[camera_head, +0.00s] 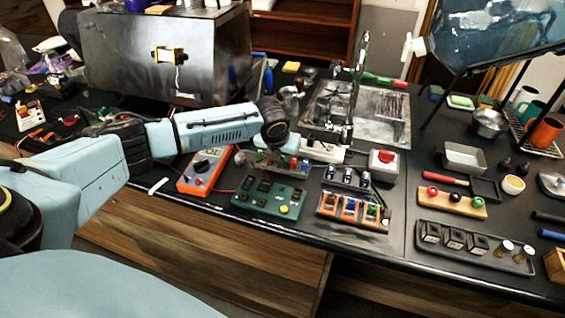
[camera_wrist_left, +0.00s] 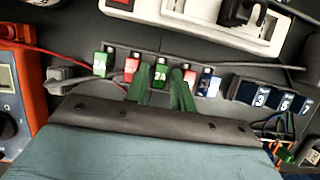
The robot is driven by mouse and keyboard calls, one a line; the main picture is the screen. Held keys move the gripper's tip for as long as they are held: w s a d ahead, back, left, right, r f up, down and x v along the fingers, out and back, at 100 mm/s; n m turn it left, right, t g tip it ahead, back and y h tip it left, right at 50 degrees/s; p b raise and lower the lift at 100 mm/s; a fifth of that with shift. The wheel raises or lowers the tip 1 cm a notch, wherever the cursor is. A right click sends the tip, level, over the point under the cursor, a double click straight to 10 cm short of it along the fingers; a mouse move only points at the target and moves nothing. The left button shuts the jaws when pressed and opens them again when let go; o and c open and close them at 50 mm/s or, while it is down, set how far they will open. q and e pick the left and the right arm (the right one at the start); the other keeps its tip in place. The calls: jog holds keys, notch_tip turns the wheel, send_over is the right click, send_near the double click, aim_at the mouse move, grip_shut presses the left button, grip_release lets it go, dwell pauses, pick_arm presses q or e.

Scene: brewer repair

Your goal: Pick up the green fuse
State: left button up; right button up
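A row of fuses stands in a dark rack (camera_head: 275,165), which also shows in the left wrist view. There, a green fuse marked 3A (camera_wrist_left: 161,76) sits in the middle, with a red fuse (camera_wrist_left: 131,69) to its left and another red fuse (camera_wrist_left: 189,78) to its right. A second green fuse (camera_wrist_left: 100,63) is at the left end and a blue fuse (camera_wrist_left: 209,84) at the right end. My left gripper (camera_wrist_left: 161,88) is open, its two fingers on either side of the 3A fuse; contact cannot be told. My right gripper is out of view.
An orange multimeter (camera_head: 203,171) lies left of the rack and a green board (camera_head: 268,195) in front. An orange fuse panel (camera_head: 350,209) is to the right, near the table edge. A white power strip (camera_wrist_left: 215,22) lies close behind the rack.

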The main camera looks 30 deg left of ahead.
pick_arm(q)
grip_shut()
